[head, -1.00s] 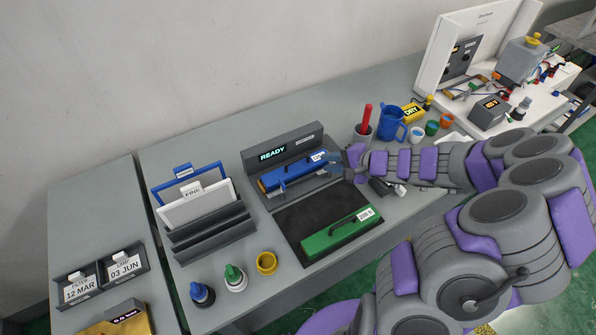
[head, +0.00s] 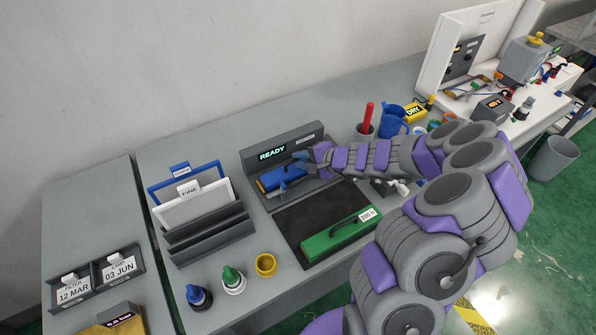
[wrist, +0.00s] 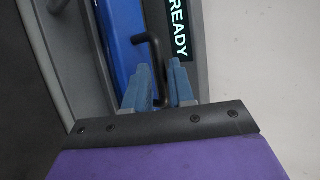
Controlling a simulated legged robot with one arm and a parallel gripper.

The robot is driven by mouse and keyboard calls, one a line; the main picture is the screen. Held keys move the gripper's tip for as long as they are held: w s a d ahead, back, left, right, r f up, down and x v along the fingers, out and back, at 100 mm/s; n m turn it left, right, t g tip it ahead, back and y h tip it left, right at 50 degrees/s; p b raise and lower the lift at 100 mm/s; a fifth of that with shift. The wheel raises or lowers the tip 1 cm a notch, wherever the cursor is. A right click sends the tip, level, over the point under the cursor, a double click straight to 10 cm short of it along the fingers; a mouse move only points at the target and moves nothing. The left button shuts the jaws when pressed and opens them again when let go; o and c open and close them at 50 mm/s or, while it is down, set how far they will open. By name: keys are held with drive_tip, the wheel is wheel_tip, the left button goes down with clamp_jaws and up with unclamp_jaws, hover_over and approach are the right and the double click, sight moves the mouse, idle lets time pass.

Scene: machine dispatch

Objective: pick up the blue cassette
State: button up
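The blue cassette (head: 268,183) lies in the dark grey dock (head: 316,133) under a lit READY sign. My gripper (head: 293,166) is over the cassette's right part and hides much of it in the head view. In the wrist view the cassette's blue side (wrist: 120,45) shows with its black bar handle (wrist: 157,62). The two blue-grey fingers of my gripper (wrist: 158,88) stand apart, one on each side of the handle. Small gaps show between the fingers and the handle.
A green cassette (head: 332,238) lies on the black mat (head: 290,222) in front of the dock. A rack with blue and white panels (head: 210,235) stands to the left.

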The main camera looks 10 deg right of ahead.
drive_tip(key=shift+w+a+f, duration=0.15)
drive_tip(key=shift+w+a, duration=0.05)
drive_tip(key=shift+a, duration=0.15)
clamp_jaws()
idle(1.2)
